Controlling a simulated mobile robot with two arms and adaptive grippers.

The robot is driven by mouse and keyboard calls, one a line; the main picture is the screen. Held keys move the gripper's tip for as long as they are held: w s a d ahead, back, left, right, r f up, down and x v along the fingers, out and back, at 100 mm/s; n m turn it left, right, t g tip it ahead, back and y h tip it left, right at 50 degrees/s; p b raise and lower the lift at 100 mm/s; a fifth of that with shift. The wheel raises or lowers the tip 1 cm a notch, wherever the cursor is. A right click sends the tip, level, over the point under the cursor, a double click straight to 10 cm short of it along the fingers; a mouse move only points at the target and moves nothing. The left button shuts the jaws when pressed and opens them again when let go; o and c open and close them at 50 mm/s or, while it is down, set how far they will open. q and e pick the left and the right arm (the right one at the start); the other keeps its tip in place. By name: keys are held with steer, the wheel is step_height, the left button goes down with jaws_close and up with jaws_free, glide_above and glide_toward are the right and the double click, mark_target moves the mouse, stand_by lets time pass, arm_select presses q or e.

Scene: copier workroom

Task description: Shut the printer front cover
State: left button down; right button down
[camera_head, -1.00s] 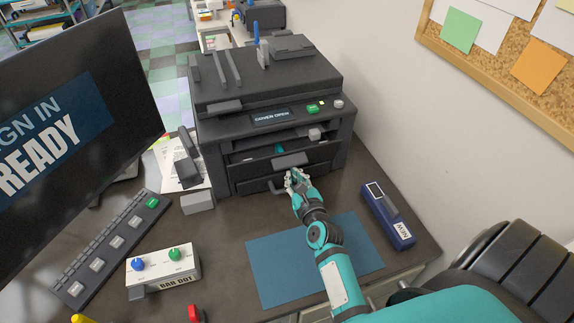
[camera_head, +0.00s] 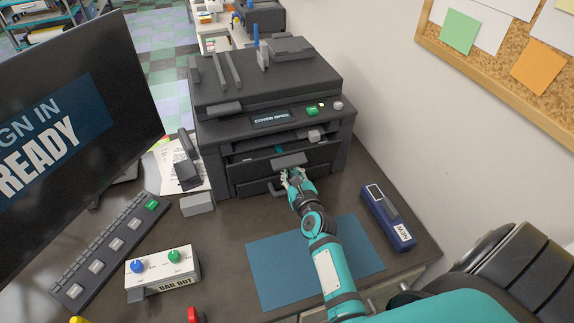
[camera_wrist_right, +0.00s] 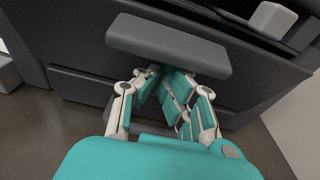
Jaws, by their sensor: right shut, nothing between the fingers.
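The dark grey printer (camera_head: 265,95) stands at the back of the desk, and its small display (camera_head: 273,118) reads "COVER OPEN". Its front cover (camera_head: 243,171) has a lighter grey handle bar (camera_head: 289,160) and looks nearly upright, with a dark gap above it. In the wrist view the handle bar (camera_wrist_right: 168,45) spans the top middle. My right gripper (camera_head: 289,177) is shut and empty, just below the handle at the printer's front. In the wrist view its fingers (camera_wrist_right: 160,80) lie against or very near the cover; contact is unclear. My left gripper is not in view.
A blue mat (camera_head: 275,270) lies in front of the printer. A blue stapler-like device (camera_head: 388,215) is at right, a white control box (camera_head: 163,268) at left front. A monitor (camera_head: 70,120) and keyboard (camera_head: 110,240) fill the left. A wall bounds the right.

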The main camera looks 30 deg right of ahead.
steer(key=f+p+v, duration=0.1)
steer(key=v, duration=0.6)
steer(key=shift+s, duration=0.3)
stand_by(0.4)
steer(key=shift+a+f, duration=0.1)
steer(key=shift+a, duration=0.05)
